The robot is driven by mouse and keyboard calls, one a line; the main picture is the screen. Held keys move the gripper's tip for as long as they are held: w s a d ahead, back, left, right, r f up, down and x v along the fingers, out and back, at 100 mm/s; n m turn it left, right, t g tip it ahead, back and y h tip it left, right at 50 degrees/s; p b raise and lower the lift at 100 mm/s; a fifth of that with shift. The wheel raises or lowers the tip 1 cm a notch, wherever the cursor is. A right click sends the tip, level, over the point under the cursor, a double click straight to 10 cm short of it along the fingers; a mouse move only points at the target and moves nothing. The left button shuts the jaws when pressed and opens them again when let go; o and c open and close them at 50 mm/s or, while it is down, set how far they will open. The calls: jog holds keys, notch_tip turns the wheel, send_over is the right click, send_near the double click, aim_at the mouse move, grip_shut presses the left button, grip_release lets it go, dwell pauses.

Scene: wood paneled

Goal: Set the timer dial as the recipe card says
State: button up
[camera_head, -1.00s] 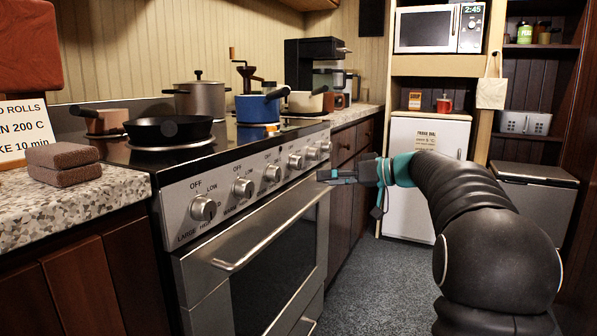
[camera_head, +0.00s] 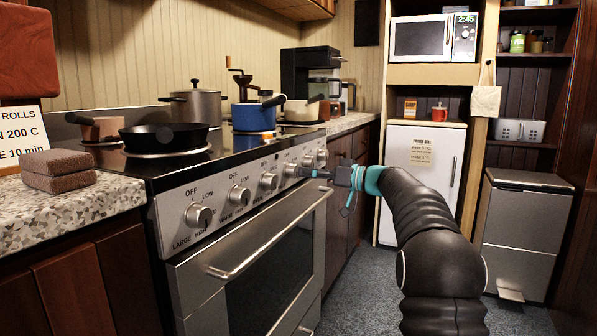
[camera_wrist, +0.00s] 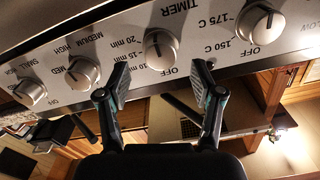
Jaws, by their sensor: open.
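The timer dial (camera_wrist: 159,44) is a silver knob on the stove's front panel, under upside-down lettering in the wrist view. Marks for 10, 15 and 20 min and OFF surround it. Its dark pointer line is toward the OFF side, but its exact mark is hard to read. In the head view the dial (camera_head: 290,169) is partly behind my fingertips. My gripper (camera_wrist: 157,75) is open and empty, its fingers spread either side of the dial, apparently short of it. In the head view it (camera_head: 308,172) is at the panel. The recipe card (camera_head: 18,135), cut off at left, reads "ROLLS", "200 C", "10 min".
Neighbouring knobs sit close by: the oven knob (camera_wrist: 262,24) and a burner knob (camera_wrist: 83,72). The oven handle (camera_head: 270,240) juts out below the panel. A skillet (camera_head: 165,137) and blue pot (camera_head: 254,116) stand on the stove. Floor to the right is open.

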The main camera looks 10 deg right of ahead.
aim_at(297, 171)
jog(key=shift+x, duration=2.1)
jog(key=shift+s, duration=0.1)
jog(key=c, duration=1.1)
